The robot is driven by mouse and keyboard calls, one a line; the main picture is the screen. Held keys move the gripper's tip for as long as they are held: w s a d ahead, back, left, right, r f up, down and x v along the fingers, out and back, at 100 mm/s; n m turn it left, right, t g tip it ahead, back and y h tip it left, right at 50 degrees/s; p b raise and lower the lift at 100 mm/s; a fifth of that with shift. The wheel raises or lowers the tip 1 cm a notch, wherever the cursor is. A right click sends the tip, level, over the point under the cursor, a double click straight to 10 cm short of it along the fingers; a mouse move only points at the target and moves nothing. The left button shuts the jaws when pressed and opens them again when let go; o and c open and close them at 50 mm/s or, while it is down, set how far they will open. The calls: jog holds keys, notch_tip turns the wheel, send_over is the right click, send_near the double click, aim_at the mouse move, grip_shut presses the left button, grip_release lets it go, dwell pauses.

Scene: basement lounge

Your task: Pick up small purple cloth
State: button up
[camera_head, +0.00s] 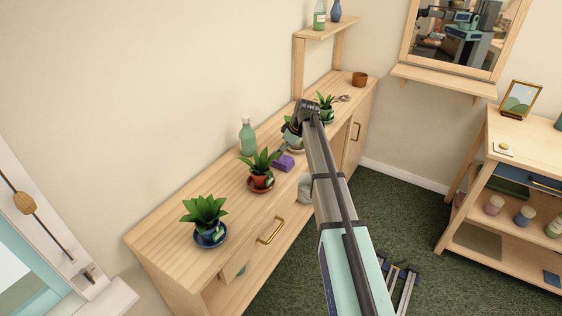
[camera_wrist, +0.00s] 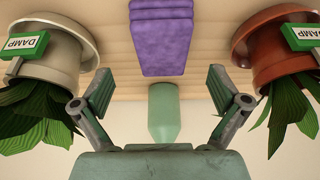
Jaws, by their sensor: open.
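The small purple cloth (camera_head: 283,162) is a folded stack on the wooden cabinet top, between two potted plants. In the wrist view the purple cloth (camera_wrist: 160,40) is at the top centre, straight ahead of my gripper (camera_wrist: 160,91). My gripper is open and empty, its fingers spread to either side of the cloth's line, with the cloth beyond them. I see no contact. In the head view my arm hides much of the gripper.
A terracotta pot (camera_wrist: 272,45) and a white pot (camera_wrist: 55,52), both labelled DAMP, flank the cloth closely. A green bottle (camera_head: 247,137) stands behind it. A blue-potted plant (camera_head: 207,219) is nearer. A wooden shelf (camera_head: 330,31) rises at the cabinet's far end.

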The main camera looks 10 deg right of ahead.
jog(key=p+x, duration=0.1)
jog(key=x, duration=0.3)
jog(key=shift+s+f+p, duration=0.15)
jog(key=shift+f+p, duration=0.05)
jog(key=shift+p, duration=0.15)
jog(key=shift+a+f, duration=0.15)
jog(key=shift+f, duration=0.25)
jog(key=shift+f, duration=0.25)
jog(key=c, duration=1.3)
jog(key=shift+c, duration=0.2)
jog(key=shift+r, duration=0.1)
notch_tip(320, 180, up, 20)
jog(key=b, duration=0.3)
jog(key=shift+r, duration=0.2)
